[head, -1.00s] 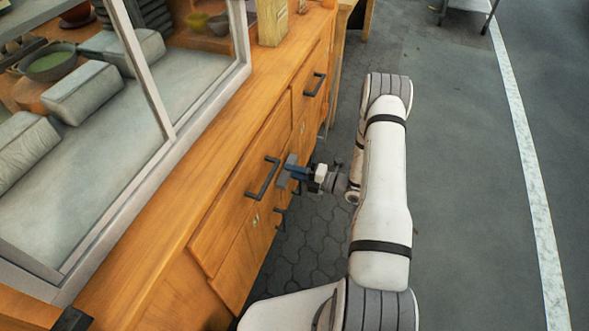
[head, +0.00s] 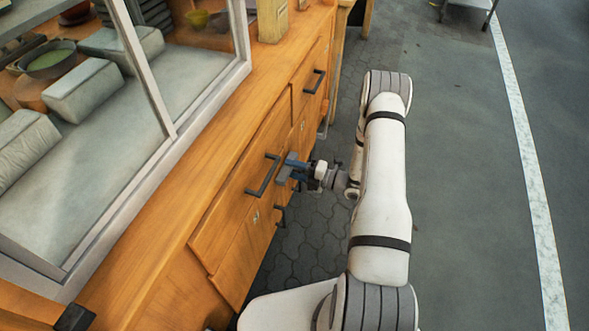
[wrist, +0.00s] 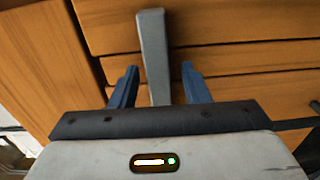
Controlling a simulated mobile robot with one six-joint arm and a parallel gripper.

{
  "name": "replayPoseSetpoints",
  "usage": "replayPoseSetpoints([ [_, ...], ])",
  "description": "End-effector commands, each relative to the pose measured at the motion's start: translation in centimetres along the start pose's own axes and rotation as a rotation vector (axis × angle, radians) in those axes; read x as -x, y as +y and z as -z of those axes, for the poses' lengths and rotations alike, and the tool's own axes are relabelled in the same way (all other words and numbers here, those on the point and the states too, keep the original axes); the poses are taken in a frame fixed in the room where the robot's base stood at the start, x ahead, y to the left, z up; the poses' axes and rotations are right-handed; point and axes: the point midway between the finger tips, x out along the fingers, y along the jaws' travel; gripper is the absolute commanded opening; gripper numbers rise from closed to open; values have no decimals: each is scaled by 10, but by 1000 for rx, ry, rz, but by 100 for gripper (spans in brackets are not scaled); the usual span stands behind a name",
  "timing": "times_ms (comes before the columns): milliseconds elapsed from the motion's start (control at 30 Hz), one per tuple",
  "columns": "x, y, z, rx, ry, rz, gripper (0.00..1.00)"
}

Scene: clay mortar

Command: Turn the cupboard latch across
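A flat grey bar (wrist: 153,50), which looks like the cupboard latch, stands upright in the wrist view against the orange wooden front. My gripper (wrist: 160,82) is open, with one blue finger on each side of the bar. A gap shows between the bar and each finger; the left finger is nearer. In the head view my gripper (head: 292,170) is close to the cupboard front (head: 232,250), beside a dark drawer handle (head: 262,177). The bar's far end and pivot are not clear there.
Another dark handle (head: 314,82) juts from the front farther along. The wooden counter (head: 190,175) carries a glazed case with bowls and wrapped blocks. Open paving (head: 450,180) lies to the right of my arm.

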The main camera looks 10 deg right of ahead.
Motion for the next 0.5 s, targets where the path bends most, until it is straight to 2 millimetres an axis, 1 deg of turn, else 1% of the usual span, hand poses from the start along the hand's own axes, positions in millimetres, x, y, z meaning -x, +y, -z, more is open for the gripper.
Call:
replayPoseSetpoints([
  [267, 2, 1, -1, 2, -2, -1, 44],
  [367, 11, 1, -1, 2, -3, -1, 44],
  [500, 35, 1, -2, 2, -6, -1, 44],
])
